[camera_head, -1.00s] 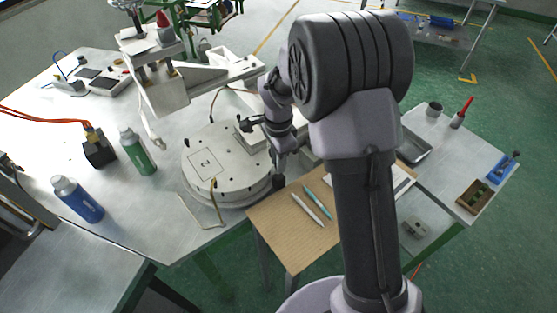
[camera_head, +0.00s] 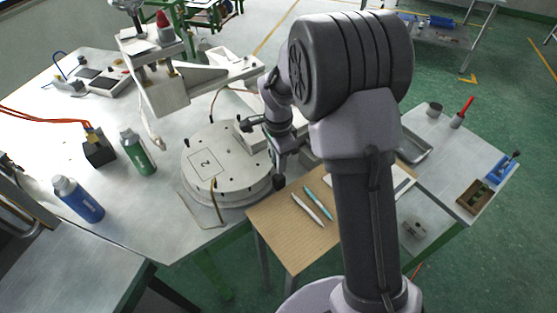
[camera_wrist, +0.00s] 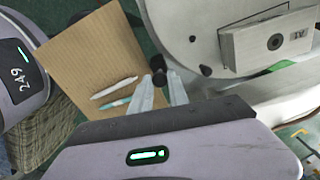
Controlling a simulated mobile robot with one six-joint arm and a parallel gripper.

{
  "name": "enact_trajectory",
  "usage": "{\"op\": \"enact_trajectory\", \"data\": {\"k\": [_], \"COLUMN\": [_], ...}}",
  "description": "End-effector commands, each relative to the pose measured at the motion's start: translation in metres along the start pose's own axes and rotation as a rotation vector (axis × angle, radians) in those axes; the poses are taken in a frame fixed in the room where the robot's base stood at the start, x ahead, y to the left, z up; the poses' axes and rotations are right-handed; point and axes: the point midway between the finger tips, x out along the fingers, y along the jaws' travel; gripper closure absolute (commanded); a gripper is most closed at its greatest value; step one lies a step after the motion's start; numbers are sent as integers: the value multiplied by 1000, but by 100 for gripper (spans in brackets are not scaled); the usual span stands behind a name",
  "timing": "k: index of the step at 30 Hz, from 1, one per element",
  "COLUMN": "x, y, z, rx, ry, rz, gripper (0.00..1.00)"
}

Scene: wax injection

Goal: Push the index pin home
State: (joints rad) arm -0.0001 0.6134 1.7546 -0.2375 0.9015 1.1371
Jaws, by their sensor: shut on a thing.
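My gripper (camera_wrist: 161,80) is shut on the dark knob of the index pin (camera_wrist: 159,75), at the rim of the round white turntable (camera_wrist: 180,40). In the head view the gripper (camera_head: 279,172) is at the right front edge of the turntable (camera_head: 205,185), and a dark knob (camera_head: 278,183) shows at its tip. The pin's shaft is hidden, so how deep it sits cannot be told. A plate marked 2 (camera_head: 205,163) lies on top of the turntable. In the wrist view a pale block marked A1 (camera_wrist: 262,42) stands on it.
A wooden board (camera_head: 290,235) with a white pen (camera_head: 308,206) and a teal pen (camera_head: 321,202) lies below the gripper. A green bottle (camera_head: 138,153) and a blue bottle (camera_head: 78,200) stand left of the turntable. The injector frame (camera_head: 180,85) overhangs behind it.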

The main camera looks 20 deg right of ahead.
Motion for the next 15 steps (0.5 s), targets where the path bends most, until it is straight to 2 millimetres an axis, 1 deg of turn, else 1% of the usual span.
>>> {"op": "enact_trajectory", "data": {"k": [10, 11, 15], "x": [0, 2, 20], "y": [0, 0, 0], "z": [0, 0, 0], "rx": [0, 0, 0], "ry": [0, 0, 0], "rz": [-1, -1, 0], "gripper": [100, 100, 100]}}
